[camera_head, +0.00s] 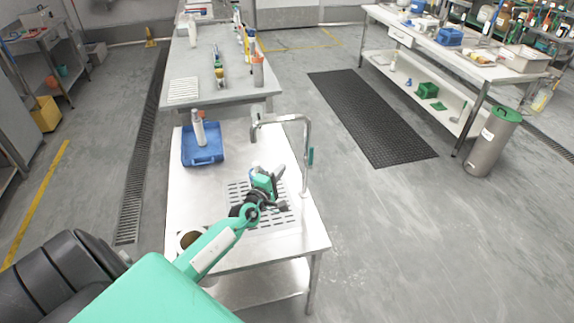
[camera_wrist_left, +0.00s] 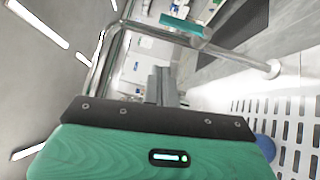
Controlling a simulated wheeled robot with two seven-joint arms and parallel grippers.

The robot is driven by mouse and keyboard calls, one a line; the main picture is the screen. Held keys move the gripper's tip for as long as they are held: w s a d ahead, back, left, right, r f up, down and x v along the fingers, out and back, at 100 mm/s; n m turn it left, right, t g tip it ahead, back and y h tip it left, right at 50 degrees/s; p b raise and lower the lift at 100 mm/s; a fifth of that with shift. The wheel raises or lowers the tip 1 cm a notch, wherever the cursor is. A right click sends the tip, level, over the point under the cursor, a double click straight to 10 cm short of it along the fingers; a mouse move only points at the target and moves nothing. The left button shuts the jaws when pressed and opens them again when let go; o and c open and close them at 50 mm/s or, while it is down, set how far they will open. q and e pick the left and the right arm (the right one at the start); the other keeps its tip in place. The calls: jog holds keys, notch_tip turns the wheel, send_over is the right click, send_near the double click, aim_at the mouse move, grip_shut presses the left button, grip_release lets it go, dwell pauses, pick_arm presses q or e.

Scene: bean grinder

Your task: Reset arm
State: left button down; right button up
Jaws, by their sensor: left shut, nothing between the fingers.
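My left arm reaches in from the lower left of the head view. Its gripper (camera_head: 279,171) is over the perforated drain grate (camera_head: 238,191) of the steel table, close to the tall bent faucet (camera_head: 306,150). In the left wrist view the fingers (camera_wrist_left: 161,82) are together with nothing between them, and the faucet pipe (camera_wrist_left: 106,50) passes behind them. A small blue thing (camera_wrist_left: 266,147) is partly hidden behind the gripper body. My right gripper is not in view.
A blue tray (camera_head: 212,157) with a white bottle (camera_head: 199,128) sits at the table's far left. A round brown-topped container (camera_head: 189,239) is partly hidden beside my arm. The table's front right (camera_head: 290,235) is bare. A steel bin (camera_head: 490,145) stands on the floor at right.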

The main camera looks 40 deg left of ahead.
pick_arm(q)
jog(key=s, duration=0.3)
jog(key=shift+s+d, duration=0.15)
jog(key=shift+s, duration=0.1)
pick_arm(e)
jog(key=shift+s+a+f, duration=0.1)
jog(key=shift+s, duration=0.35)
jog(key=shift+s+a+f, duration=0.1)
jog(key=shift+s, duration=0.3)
pick_arm(q)
jog(key=shift+s+r, duration=0.1)
jog(key=shift+r, duration=0.05)
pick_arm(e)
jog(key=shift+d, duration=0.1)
